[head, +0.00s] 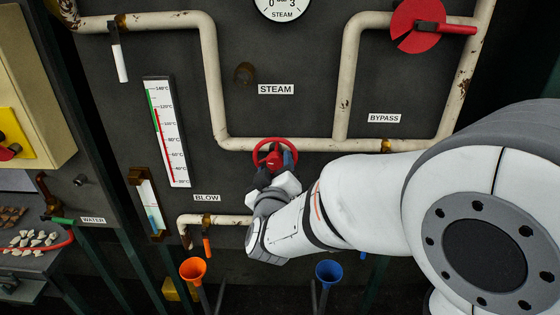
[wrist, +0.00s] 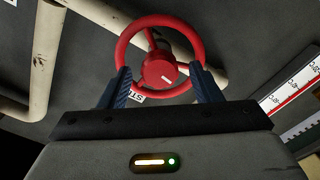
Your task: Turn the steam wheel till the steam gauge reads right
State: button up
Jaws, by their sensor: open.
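The red steam wheel (head: 275,153) sits on the lower white pipe in the head view, below the STEAM label. In the wrist view the wheel (wrist: 160,62) shows its rim, hub and a white mark. My gripper (head: 274,170) is at the wheel, with its two blue-grey fingers (wrist: 162,88) apart on either side of the lower rim. I cannot tell whether the fingers touch the rim. The steam gauge (head: 283,8) is a white dial at the top, cut off by the picture edge. Its 0 and 3 show; its needle reading cannot be made out.
A red bypass valve (head: 418,27) with a red handle is at the upper right. A thermometer (head: 166,130) stands left of the wheel. White pipes (head: 213,90) frame the panel. My arm covers the lower right.

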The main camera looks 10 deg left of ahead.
jog(key=shift+w+a, duration=0.1)
jog(key=shift+w, duration=0.25)
jog(key=shift+c, duration=0.6)
jog(key=c, duration=0.9)
jog(key=shift+f+m+b, duration=0.25)
jog(key=shift+m+b, duration=0.35)
jog(key=shift+b, duration=0.5)
jog(key=shift+m+b, duration=0.6)
jog(key=shift+b, duration=0.1)
jog(key=shift+m+b, duration=0.8)
jog(key=shift+b, duration=0.1)
jog(key=shift+r+m+b, duration=0.25)
jog(key=shift+m+b, duration=0.05)
jog(key=shift+m, duration=0.2)
